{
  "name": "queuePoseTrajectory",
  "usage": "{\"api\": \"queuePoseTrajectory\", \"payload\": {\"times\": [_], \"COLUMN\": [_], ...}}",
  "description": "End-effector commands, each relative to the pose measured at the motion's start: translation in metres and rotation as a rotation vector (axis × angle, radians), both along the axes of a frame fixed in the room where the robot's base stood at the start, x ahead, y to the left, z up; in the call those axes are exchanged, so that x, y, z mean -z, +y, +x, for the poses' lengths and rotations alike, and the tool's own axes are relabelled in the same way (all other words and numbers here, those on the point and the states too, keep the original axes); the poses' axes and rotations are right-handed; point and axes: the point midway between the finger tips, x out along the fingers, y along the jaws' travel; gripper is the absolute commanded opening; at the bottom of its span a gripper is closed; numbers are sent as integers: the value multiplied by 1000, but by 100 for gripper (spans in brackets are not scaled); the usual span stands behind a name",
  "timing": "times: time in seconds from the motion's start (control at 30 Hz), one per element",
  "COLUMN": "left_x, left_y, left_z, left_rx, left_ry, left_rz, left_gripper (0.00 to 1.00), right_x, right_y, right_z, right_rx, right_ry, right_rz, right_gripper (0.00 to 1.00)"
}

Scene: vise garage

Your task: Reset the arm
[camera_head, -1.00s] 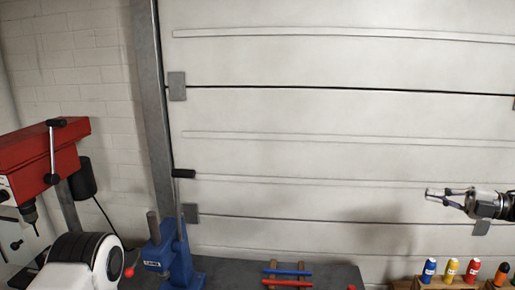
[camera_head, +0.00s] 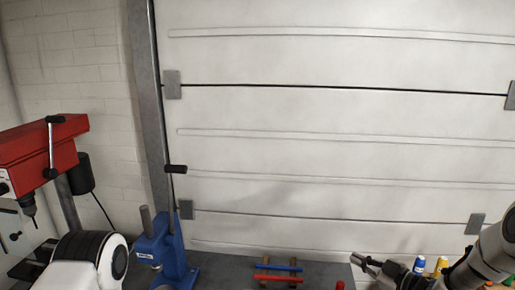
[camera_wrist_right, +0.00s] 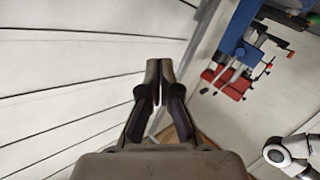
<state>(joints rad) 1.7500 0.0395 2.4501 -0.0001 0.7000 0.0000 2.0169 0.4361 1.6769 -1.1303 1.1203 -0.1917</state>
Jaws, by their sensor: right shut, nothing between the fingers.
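My right gripper (camera_head: 364,262) is at the lower right of the head view, in front of the garage door and close to the bottles. Its arm comes in from the right edge. In the right wrist view its two dark fingers (camera_wrist_right: 159,68) are together, with nothing held between them. My left gripper is out of view; only a white and black part of my left arm (camera_head: 88,262) shows at the lower left.
A blue press (camera_head: 165,252) and a red drill press (camera_head: 40,155) stand at the left. Blue and red bars (camera_head: 278,273) lie on a wooden rack on the grey bench. Several bottles (camera_head: 420,266) are at the lower right. The pale panelled door (camera_head: 320,110) fills the back.

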Motion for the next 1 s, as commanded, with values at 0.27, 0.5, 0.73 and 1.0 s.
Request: {"api": "queuePoseTrajectory", "payload": {"times": [0.27, 0.5, 0.73, 1.0], "left_x": [0, 0, 0, 95], "left_y": [0, 0, 0, 0], "left_z": [0, 0, 0, 0], "left_rx": [-1, 0, 0, -1], "left_ry": [0, 0, 0, 0], "left_rz": [0, 0, 0, 0], "left_gripper": [40, 40, 40, 40], "right_x": [184, 235, 234, 329], "right_y": [49, 45, 32, 31], "right_z": [-163, -311, -419, -419], "right_rx": [377, 650, 858, 868], "right_ry": [802, 1228, 1479, 1482], "right_rz": [58, -40, -163, -162], "right_gripper": [0, 0, 0, 0]}}
